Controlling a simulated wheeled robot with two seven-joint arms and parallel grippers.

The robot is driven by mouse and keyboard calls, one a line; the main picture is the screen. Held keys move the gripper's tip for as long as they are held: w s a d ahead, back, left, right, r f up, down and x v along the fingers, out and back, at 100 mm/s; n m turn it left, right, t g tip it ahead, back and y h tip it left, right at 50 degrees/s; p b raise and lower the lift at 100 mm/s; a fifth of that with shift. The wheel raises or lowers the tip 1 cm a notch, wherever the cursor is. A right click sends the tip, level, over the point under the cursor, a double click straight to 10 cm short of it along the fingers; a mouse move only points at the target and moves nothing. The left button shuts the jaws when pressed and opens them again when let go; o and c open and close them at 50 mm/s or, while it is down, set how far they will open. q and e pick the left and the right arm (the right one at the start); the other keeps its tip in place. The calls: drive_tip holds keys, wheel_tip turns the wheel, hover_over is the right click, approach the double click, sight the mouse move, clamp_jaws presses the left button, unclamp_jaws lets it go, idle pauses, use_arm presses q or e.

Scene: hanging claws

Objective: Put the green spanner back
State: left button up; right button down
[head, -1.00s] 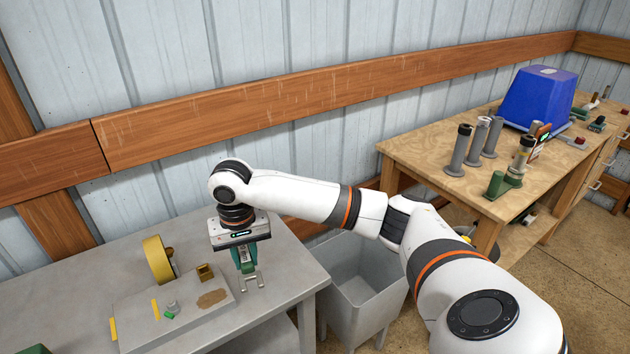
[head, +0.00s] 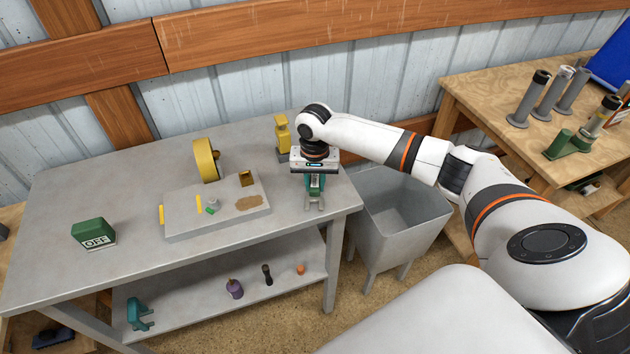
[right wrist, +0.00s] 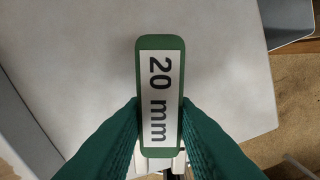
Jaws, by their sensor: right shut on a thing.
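My right gripper (head: 315,184) is shut on the green spanner, held over the right end of the grey metal table (head: 80,195). In the head view the spanner's grey forked end (head: 315,203) shows below the fingers. In the right wrist view the spanner's green handle (right wrist: 159,100) sits between my green fingers, with a white label reading "20 mm". Whether the spanner touches the table is unclear. My left gripper is not in view.
A raised grey plate (head: 215,222) with a yellow wheel (head: 206,160) lies left of the gripper. A yellow object (head: 283,135) stands behind it. A green OFF block (head: 94,234) is at the left. A grey bin (head: 400,215) stands right of the table.

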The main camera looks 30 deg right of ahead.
sight(314, 183)
drive_tip(key=shift+f, duration=0.3)
drive_tip(key=shift+f, duration=0.1)
drive_tip(key=c, duration=1.2)
unclamp_jaws()
drive_tip(key=shift+o, duration=0.2)
wheel_tip(314, 183, up, 12)
drive_tip(key=b, duration=0.1)
drive_tip(key=shift+a, duration=0.1)
